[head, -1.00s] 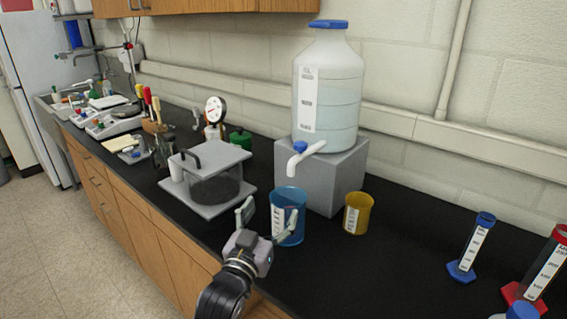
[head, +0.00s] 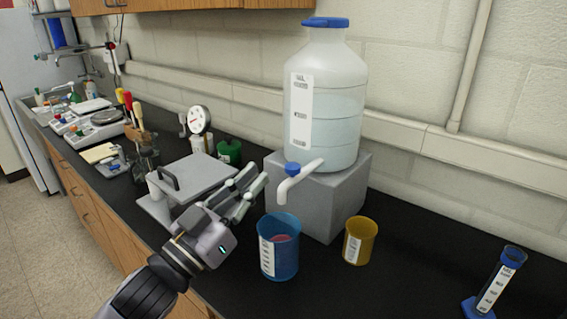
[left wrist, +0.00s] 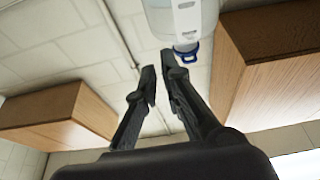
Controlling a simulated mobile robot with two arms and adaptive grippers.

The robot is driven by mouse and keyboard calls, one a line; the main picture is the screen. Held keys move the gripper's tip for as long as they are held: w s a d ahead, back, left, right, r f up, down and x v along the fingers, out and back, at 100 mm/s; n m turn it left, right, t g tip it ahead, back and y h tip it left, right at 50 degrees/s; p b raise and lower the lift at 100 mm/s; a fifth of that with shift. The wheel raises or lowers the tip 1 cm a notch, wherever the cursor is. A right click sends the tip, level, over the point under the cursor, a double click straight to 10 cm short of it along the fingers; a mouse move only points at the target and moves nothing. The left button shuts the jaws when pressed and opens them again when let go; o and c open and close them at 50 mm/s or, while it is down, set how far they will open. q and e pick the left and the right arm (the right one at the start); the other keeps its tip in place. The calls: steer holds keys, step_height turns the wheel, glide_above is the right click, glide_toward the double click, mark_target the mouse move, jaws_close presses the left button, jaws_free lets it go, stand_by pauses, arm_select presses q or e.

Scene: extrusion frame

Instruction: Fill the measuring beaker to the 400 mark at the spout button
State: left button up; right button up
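The blue see-through measuring beaker (head: 278,262) stands upright on the black bench, just below and in front of the white spout (head: 288,188). A pinkish patch shows inside it; I cannot tell what it is or read the label's marks. The blue spout button (head: 292,169) sits on top of the spout, at the foot of the large clear jug (head: 325,120). My left gripper (head: 253,180) is empty, left of the spout and above the beaker. In the left wrist view its fingertips (left wrist: 158,78) are a little apart. My right gripper is not in view.
The jug stands on a grey block (head: 335,205). A yellow beaker (head: 359,240) stands right of the blue one. A blue graduated cylinder (head: 497,283) is at the far right, with clear bench between.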

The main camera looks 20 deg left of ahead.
arm_select(q)
steer(key=shift+w+r, duration=0.1)
steer(key=shift+w, duration=0.15)
jaws_close()
step_height(320, 180, up, 3)
steer(key=p, duration=0.4)
glide_above(287, 166)
steer(key=s+d, duration=0.1)
steer(key=s, duration=0.2)
step_height(287, 166, down, 4)
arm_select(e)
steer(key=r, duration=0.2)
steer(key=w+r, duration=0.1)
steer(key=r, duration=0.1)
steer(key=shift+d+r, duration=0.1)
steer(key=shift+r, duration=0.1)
arm_select(q)
steer(key=shift+w, duration=0.1)
steer(key=shift+f+b, duration=0.35)
steer(key=shift+f, duration=0.6)
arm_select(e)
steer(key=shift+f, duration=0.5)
arm_select(q)
steer(key=shift+f, duration=0.1)
stand_by(3.5)
